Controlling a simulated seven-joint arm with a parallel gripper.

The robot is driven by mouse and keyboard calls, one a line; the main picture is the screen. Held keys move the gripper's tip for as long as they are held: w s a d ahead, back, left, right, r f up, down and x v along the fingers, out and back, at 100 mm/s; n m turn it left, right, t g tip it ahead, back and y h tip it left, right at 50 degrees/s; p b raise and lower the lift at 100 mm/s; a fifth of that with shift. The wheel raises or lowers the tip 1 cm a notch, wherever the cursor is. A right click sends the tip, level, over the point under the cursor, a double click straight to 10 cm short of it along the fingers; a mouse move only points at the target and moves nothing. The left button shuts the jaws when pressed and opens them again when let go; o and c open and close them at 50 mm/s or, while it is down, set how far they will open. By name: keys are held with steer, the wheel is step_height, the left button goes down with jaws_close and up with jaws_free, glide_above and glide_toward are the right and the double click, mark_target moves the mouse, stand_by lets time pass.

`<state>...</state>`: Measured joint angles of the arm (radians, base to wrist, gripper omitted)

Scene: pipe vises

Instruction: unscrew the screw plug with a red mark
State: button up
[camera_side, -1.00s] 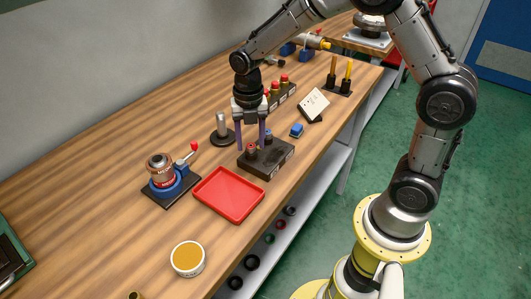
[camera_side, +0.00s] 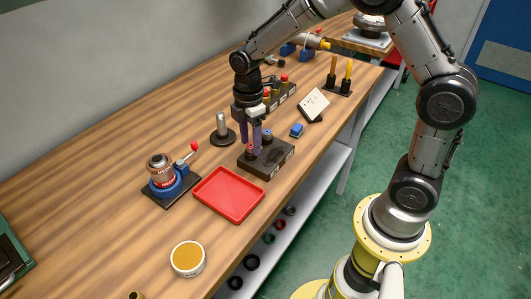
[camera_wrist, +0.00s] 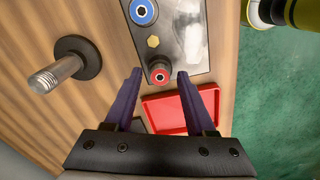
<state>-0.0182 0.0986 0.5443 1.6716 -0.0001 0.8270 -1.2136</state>
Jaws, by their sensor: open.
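A dark block (camera_side: 268,160) on the wooden bench holds screw plugs. In the wrist view, a plug with a red ring (camera_wrist: 159,74) stands at the block's near end, and one with a blue ring (camera_wrist: 143,12) is further up. My gripper (camera_wrist: 159,76) is open, with its purple fingers on either side of the red plug in that view and gaps to both. In the side view my gripper (camera_side: 253,140) points down at the block's back left end. The fingers partly hide the plugs there; I cannot tell whether the tips reach down beside the red one.
A red tray (camera_side: 229,195) lies in front of the block. A post on a round base (camera_side: 222,130) stands close by on the left. A can in a blue vise (camera_side: 162,172) is further left. A small blue thing (camera_side: 297,130) and white card (camera_side: 314,103) lie right of the block.

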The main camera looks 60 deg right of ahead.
steer(key=m, duration=1.4)
jaws_close()
steer(key=n, duration=0.3)
steer(key=shift+n, duration=0.3)
steer(key=n, duration=0.3)
steer(key=shift+n, duration=0.3)
steer(key=n, duration=0.7)
